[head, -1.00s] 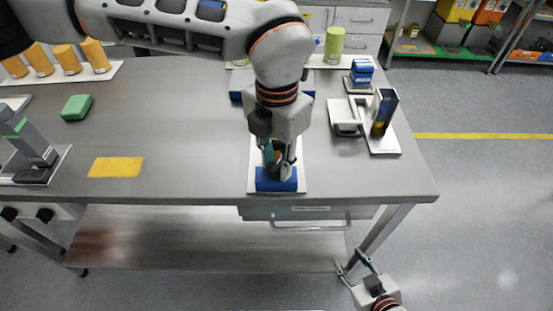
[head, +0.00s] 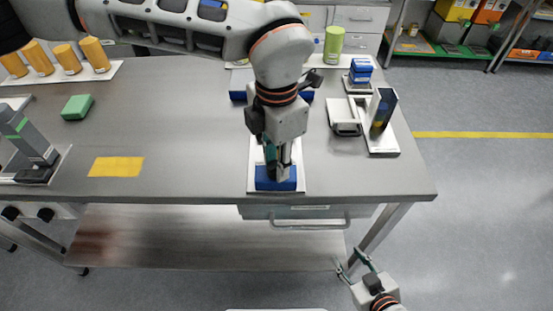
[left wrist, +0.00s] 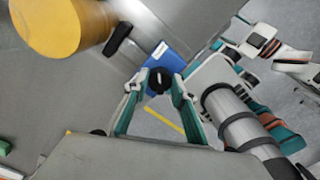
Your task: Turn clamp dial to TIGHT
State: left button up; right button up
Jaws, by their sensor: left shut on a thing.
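The clamp is a blue block (head: 276,178) on a white plate (head: 254,184) near the table's front edge. Its black dial (left wrist: 160,82) shows on the blue block in the left wrist view, with a small pale mark on it. My left gripper (head: 277,174) points down over the block, and its fingers hide the dial in the head view. In the left wrist view its two green-grey fingers (left wrist: 158,92) are shut on the dial from both sides. I cannot read any TIGHT label. My right gripper (head: 355,264) is open and empty, low at the right beyond the table.
A yellow mat (head: 116,167) and a green block (head: 76,107) lie left of the clamp. A grey device (head: 28,140) stands at the far left. A dark upright box (head: 381,112) stands on a white plate at right. The table between is clear.

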pick_arm(q)
jog(key=o, duration=1.1)
notch_tip(320, 180, up, 12)
jog(key=shift+r, duration=0.1)
dwell(0.4)
